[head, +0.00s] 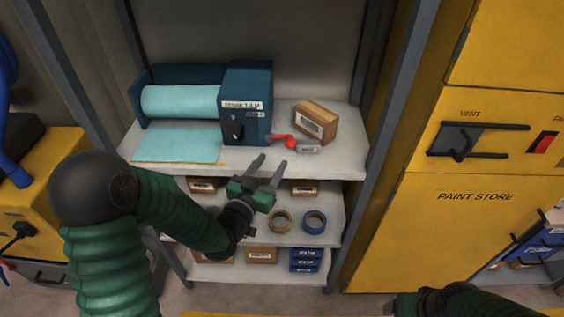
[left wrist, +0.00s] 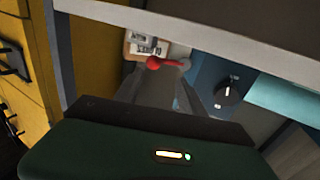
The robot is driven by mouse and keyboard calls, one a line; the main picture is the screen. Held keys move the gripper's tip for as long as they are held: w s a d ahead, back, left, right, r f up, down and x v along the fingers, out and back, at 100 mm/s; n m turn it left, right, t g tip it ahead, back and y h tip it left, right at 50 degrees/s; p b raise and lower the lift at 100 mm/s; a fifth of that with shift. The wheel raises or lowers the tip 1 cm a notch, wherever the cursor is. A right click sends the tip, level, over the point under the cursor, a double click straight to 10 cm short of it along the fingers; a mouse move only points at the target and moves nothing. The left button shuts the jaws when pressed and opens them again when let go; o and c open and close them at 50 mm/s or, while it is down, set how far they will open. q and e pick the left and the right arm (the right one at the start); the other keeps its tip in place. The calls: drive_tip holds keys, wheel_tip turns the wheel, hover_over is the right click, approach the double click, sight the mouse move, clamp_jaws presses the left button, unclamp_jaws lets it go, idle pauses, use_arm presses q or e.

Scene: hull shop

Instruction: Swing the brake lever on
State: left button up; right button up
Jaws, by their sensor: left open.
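The red brake lever (head: 287,143) lies low beside the dark blue unit (head: 246,105) on the top shelf, with a small grey labelled block next to it. My left gripper (head: 271,164) is open and empty at the shelf's front edge, its fingers pointing up toward the lever, with a gap between. In the left wrist view the red lever (left wrist: 166,64) shows just past the fingertips, which partly cover its surroundings. The unit's black knob (left wrist: 228,92) is to its right there. My right gripper (head: 402,304) is partly in view at the bottom edge; its fingers are unclear.
A brown labelled box (head: 316,122) stands behind the lever. A pale teal roll (head: 180,101) and sheet lie left of the unit. Tape rings (head: 281,221) and boxes fill the lower shelves. A grey post (head: 404,90) and yellow paint store cabinet (head: 440,230) stand right.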

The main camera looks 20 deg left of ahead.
sight(288, 145)
use_arm(q)
drive_tip(key=w+d, duration=0.1)
drive_tip(key=w, duration=0.1)
drive_tip(key=w+d, duration=0.1)
drive_tip(key=w, duration=0.2)
drive_tip(key=w+d+p, duration=0.1)
drive_tip(key=w, duration=0.1)
drive_tip(key=shift+w+r, duration=0.15)
drive_tip(key=shift+w, duration=0.25)
drive_tip(key=shift+a, duration=0.7)
drive_tip(key=shift+c, duration=1.1)
drive_tip(key=shift+d, duration=0.5)
clamp_jaws()
use_arm(e)
drive_tip(key=shift+d+r, duration=0.55)
drive_tip(key=shift+d, duration=0.15)
use_arm(q)
drive_tip(key=shift+a, duration=0.25)
use_arm(e)
drive_tip(key=shift+a, duration=0.15)
